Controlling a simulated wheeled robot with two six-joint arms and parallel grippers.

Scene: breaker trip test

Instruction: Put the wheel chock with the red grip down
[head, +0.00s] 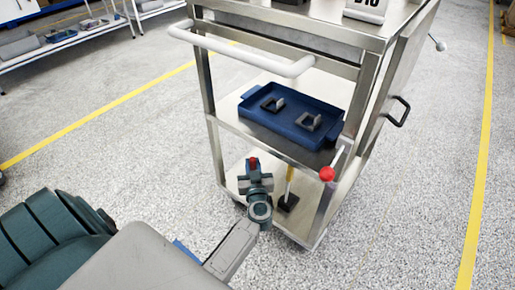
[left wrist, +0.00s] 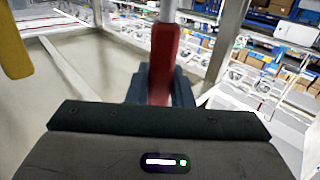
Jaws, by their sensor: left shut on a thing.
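My left gripper (head: 255,180) is in front of the cart's open side, near the lower shelf. It is shut on the red grip (left wrist: 163,55), which stands between its fingers in the left wrist view. A red tip (head: 253,163) of the grip shows above the fingers in the head view. The chock body below the grip is hidden, so I cannot tell whether it touches anything. Another chock, with a dark base (head: 288,203) and a yellow grip (head: 290,178), stands on the lower shelf to the right of the gripper. My right gripper is not in view.
The metal cart's lower shelf (head: 312,213) has bare room around the yellow-gripped chock. A blue tray (head: 290,128) with two dark brackets sits on the middle shelf. A red knob (head: 327,174) on a pale rod sticks out at the cart's corner post.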

